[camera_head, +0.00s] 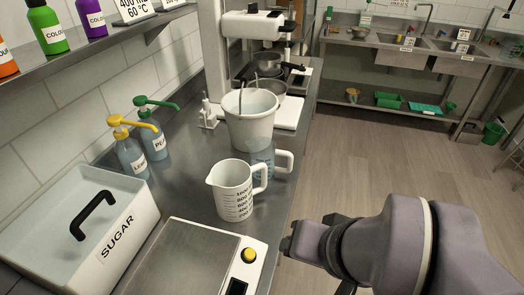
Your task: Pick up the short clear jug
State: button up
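A bluish clear jug (262,152) stands upright on the steel counter, its pale handle pointing right. Its lower front is hidden by a white measuring jug (232,189) with dark scale marks, which stands nearer and slightly left. I cannot tell whether the two jugs touch. My gripper (293,242) is at the lower right, off the counter's right edge over the floor. It is apart from both jugs, to the right and nearer. Its fingers are small and dark in this view, so their opening is unclear.
A white bucket (247,128) with utensils stands behind the clear jug. A scale (187,262) with a yellow button is in front, with a sugar bin (60,225) at left. Two pump bottles (130,158) stand by the wall. The floor (370,150) right of the counter is open.

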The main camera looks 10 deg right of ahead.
aim_at(261, 149)
jog(key=i+l+u, duration=0.2)
jog(key=l+u, duration=0.25)
jog(key=i+l+u, duration=0.15)
jog(key=l+u, duration=0.3)
jog(key=i+l+u, duration=0.1)
jog(key=l+u, duration=0.75)
jog(key=l, duration=0.15)
jog(key=k+l+u, duration=0.15)
jog(key=l+u, duration=0.3)
